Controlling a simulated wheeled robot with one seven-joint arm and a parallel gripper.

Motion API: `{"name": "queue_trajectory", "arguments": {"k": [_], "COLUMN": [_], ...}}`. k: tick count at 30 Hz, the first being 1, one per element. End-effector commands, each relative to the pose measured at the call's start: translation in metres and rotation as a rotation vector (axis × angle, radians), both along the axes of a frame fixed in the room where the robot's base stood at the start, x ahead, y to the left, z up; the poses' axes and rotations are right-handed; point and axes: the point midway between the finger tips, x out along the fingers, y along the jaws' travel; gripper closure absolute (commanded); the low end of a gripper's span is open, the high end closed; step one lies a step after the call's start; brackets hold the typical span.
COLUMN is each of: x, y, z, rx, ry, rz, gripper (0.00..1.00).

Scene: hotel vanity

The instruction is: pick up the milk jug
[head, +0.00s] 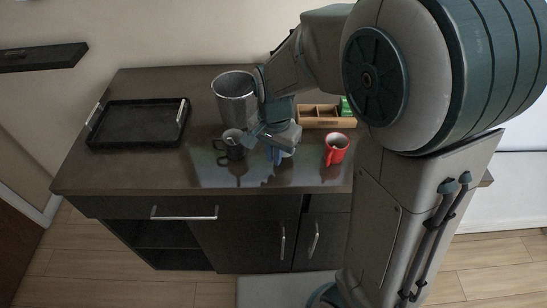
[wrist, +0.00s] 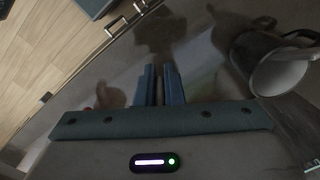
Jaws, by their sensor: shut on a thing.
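What looks like the milk jug is a small pale thing (head: 288,153) in the head view, just below my gripper and mostly hidden by it. My gripper (head: 277,155) points down over the counter, its fingers close together and shut on this thing. In the wrist view the fingers (wrist: 161,84) show only a narrow gap, and the held thing cannot be made out. I cannot tell whether it is clear of the counter.
A dark grey mug (head: 232,148) stands left of my gripper, a red mug (head: 337,148) right. A metal bucket (head: 233,98) and a wooden divided box (head: 318,122) stand behind. A black tray (head: 100,141) lies left. The front counter strip is clear.

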Motion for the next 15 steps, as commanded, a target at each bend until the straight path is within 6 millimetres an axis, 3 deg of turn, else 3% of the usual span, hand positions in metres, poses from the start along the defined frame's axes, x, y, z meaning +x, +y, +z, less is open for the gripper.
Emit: {"name": "queue_trajectory", "arguments": {"k": [4,15], "x": [0.001,-0.002], "y": [-0.003,-0.048], "z": [0.017,0.043], "rx": [0.002,0.001], "ry": [-0.005,-0.003], "rz": [-0.001,-0.003], "gripper": [1.00,1.00]}}
